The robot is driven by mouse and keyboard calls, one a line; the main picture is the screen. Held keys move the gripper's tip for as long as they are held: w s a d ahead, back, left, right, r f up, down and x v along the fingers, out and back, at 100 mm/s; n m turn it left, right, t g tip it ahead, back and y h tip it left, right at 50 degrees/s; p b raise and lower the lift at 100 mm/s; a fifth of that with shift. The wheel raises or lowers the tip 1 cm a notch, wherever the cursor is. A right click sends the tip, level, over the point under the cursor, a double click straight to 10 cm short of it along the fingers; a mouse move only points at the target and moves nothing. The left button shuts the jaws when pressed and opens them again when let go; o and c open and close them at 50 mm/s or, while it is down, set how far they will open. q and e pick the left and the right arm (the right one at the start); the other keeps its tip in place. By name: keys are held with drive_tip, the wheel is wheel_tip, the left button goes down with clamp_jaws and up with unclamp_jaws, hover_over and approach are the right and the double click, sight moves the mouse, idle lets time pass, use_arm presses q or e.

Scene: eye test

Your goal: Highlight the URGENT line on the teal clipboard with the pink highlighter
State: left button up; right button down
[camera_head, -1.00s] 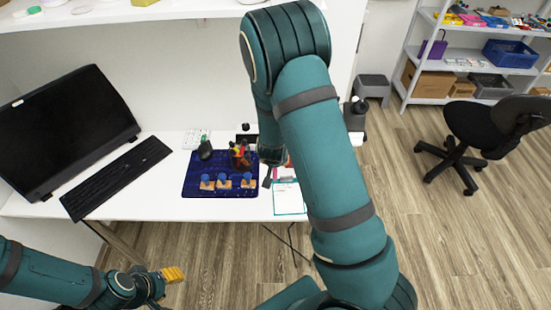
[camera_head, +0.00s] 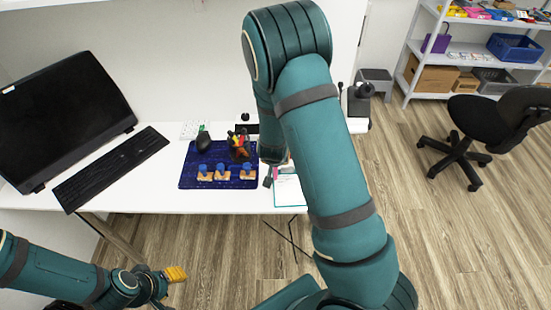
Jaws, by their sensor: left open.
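The teal clipboard (camera_head: 288,194) lies at the right end of the white desk. Only its white sheet and thin teal edge show beside my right arm, and I cannot read any line on it. My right gripper (camera_head: 268,178) is mostly hidden behind my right arm; a dark finger shows at the clipboard's left edge. A small pink spot shows by that finger, too small to tell whether it is the highlighter or is held. My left gripper (camera_head: 174,274) is open, with yellow fingertips, low over the floor in front of the desk, away from the clipboard.
A blue mat (camera_head: 190,178) left of the clipboard bears a pen cup (camera_head: 239,146), a dark mouse (camera_head: 203,141) and several blue-topped stamps (camera_head: 221,172). A monitor (camera_head: 60,125) and keyboard (camera_head: 110,168) fill the desk's left. An office chair (camera_head: 490,130) stands right.

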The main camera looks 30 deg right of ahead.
drive_tip(key=shift+f+b, duration=0.5)
drive_tip(key=shift+f, duration=0.15)
idle(0.8)
drive_tip(key=shift+s+d, duration=0.1)
drive_tip(key=shift+d, duration=0.05)
drive_tip(key=shift+s+d, duration=0.2)
drive_tip(key=shift+d, duration=0.1)
drive_tip(key=shift+d, duration=0.15)
drive_tip(key=shift+s+d+b, duration=0.25)
drive_tip(key=shift+d+b, duration=0.05)
drive_tip(key=shift+d, duration=0.05)
drive_tip(key=shift+s+d, duration=0.1)
drive_tip(key=shift+d, duration=0.05)
drive_tip(key=shift+s+d, duration=0.15)
drive_tip(key=shift+d, duration=0.15)
drive_tip(key=shift+d, duration=0.1)
drive_tip(key=shift+s+d+b, duration=0.4)
drive_tip(key=shift+s+d, duration=0.1)
drive_tip(key=shift+d, duration=0.25)
